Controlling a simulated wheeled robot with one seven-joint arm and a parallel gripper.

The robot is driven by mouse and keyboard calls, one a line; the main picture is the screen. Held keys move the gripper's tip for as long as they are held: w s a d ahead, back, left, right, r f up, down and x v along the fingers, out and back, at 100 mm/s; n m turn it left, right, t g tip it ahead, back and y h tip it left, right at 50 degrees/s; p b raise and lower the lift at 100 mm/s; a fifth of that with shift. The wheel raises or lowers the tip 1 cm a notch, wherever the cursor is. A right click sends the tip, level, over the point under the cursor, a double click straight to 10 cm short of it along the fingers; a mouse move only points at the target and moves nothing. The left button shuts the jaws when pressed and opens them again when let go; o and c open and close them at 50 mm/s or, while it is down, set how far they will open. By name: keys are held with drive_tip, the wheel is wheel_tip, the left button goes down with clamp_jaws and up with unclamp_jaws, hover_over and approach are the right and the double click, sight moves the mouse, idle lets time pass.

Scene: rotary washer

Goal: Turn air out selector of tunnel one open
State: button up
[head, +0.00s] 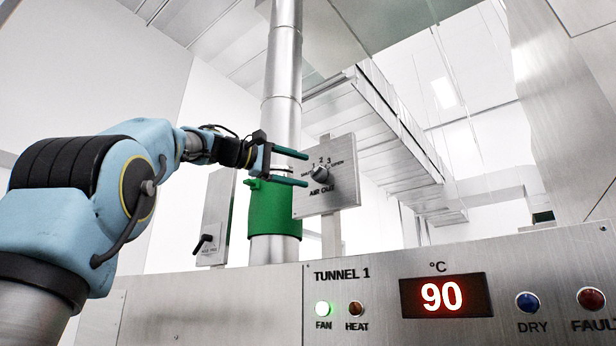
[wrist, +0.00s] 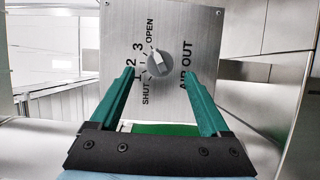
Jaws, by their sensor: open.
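The air out selector is a round grey knob (head: 319,174) on a square metal plate (head: 341,190) marked SHUT, 1, 2, 3 and OPEN. In the wrist view the knob (wrist: 158,67) lies at the upper middle, with the plate's lettering turned sideways. A pale ridge on it points up and slightly left, roughly toward the 3 and OPEN side; the exact setting is hard to tell. My gripper (head: 307,169) has two green fingers, open and empty, aimed at the plate. In the wrist view the knob appears between the fingertips (wrist: 158,72); I cannot tell whether they touch it.
A metal pipe (head: 281,105) with a green collar (head: 274,215) rises behind my gripper. A second plate with a black handle (head: 202,244) stands to the left.

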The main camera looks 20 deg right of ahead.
drive_tip(key=a+b, duration=0.1)
drive_tip(key=a, duration=0.6)
drive_tip(key=shift+s+b, duration=0.35)
drive_tip(key=shift+s, duration=0.1)
drive_tip(key=shift+a, duration=0.1)
